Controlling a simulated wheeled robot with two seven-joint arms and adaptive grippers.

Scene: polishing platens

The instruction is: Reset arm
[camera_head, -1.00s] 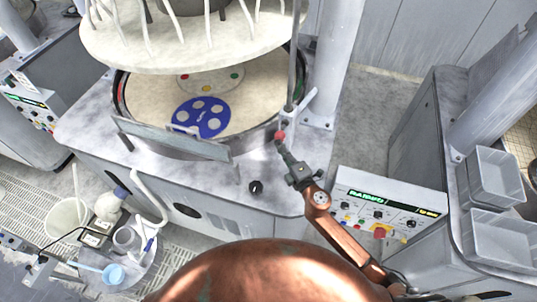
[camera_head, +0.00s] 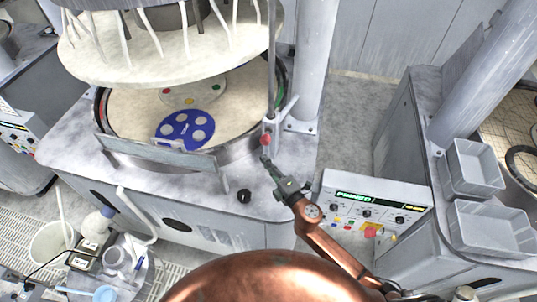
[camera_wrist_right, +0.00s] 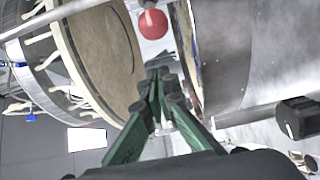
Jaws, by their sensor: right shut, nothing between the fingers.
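My right gripper (camera_head: 267,165) is shut and empty. It is beside the polishing machine's front right edge, just below a red ball knob (camera_head: 266,140) on an upright lever. In the right wrist view the closed green fingers (camera_wrist_right: 160,80) point toward the red knob (camera_wrist_right: 153,24), with a visible gap between them. My right arm (camera_head: 330,248) comes in from the lower right. My left gripper is not in view.
The round platen (camera_head: 130,110) carries a blue disc (camera_head: 187,130) with pale circles, under a raised upper plate (camera_head: 170,55). A control panel (camera_head: 375,208) with buttons stands right of my arm. Grey bins (camera_head: 474,168) are at right. A small round table with bottles (camera_head: 115,262) is at lower left.

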